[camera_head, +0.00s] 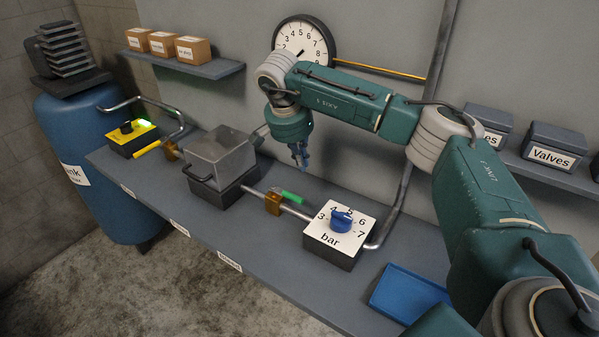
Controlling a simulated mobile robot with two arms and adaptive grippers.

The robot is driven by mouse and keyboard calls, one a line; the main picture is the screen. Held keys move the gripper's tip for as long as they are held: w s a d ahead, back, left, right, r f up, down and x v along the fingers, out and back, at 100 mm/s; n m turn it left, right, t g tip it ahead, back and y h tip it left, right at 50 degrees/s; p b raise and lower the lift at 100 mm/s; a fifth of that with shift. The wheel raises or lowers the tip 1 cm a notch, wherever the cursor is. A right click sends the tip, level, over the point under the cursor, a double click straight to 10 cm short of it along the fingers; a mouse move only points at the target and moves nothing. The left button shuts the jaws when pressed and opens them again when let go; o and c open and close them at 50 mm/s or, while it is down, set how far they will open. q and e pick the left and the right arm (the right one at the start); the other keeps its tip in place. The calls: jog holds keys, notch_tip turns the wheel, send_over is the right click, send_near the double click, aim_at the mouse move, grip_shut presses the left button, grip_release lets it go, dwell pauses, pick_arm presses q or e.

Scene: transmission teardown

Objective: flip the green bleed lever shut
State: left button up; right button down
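The green bleed lever (291,196) sticks out to the right from a brass valve body (273,203) on the metal pipe, between the grey metal box and the bar dial. It lies roughly along the pipe. My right gripper (301,162) points down above and behind the lever, apart from it. Its fingers are small here and I cannot tell whether they are open or shut. My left gripper is not in view.
A bar dial box with a blue knob (341,221) stands right of the valve, and a grey metal box (221,153) stands left. A yellow lever (147,148) is farther left. A blue tray (408,293) lies at the bench's right. A round gauge (303,41) hangs behind.

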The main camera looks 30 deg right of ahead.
aim_at(287, 195)
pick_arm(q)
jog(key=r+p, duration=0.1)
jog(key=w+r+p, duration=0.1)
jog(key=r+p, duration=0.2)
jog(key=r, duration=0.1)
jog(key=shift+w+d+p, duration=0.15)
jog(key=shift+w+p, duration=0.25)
pick_arm(e)
notch_tip(287, 195, down, 8)
jog(key=a, duration=0.1)
jog(key=shift+s, duration=0.2)
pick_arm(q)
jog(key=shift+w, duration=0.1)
